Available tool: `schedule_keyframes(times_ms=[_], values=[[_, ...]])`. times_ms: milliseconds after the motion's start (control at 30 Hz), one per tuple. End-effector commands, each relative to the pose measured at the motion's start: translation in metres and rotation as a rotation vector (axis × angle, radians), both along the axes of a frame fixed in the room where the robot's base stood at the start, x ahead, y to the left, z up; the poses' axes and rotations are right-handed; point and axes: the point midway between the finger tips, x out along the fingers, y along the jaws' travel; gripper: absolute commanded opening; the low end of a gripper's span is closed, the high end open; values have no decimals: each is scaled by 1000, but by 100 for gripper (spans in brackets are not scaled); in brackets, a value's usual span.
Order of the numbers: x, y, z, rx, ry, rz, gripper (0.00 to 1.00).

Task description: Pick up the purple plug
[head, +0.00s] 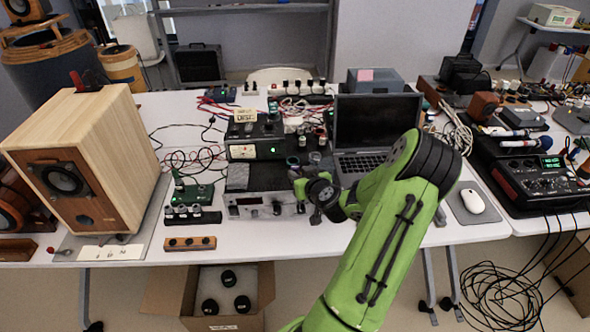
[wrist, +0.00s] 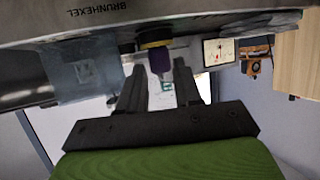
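The purple plug (wrist: 159,59) shows in the wrist view, with a dark and yellow ring (wrist: 154,39) at its upper end, against a silver unit. My gripper (wrist: 158,68) is open, its two dark fingers pointing toward the plug. The plug appears between or just beyond the fingertips, with a gap on each side; the exact depth is unclear. In the head view my gripper (head: 312,188) is at the right front of the silver unit (head: 262,206). I cannot make out the plug there; my gripper and arm cover that area.
A wooden speaker (head: 125,140) stands at the left of the white table (head: 165,248). A green circuit board (head: 192,193) is left of the silver unit. A laptop (head: 375,130) stands behind my arm, and a white mouse (head: 472,201) lies to the right. Cables lie behind.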

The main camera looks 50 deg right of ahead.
Motion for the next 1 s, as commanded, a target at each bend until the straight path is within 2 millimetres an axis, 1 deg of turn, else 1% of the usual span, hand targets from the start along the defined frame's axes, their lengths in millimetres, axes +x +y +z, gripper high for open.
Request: schedule_keyframes(times_ms=[33,133,333,367,400,567,600,867,967,1000], values=[[9,-4,-1,0,-1,4,34],[17,-10,-7,0,0,1,34],[18,-11,-8,1,1,0,34],[18,-11,-8,1,1,0,32],[18,-11,-8,1,1,0,26],[18,-11,-8,1,1,0,1],[18,-11,-8,0,0,0,0],[18,-11,-5,-1,0,0,0],[18,-11,7,-5,0,1,0],[18,-11,14,-5,1,1,0]])
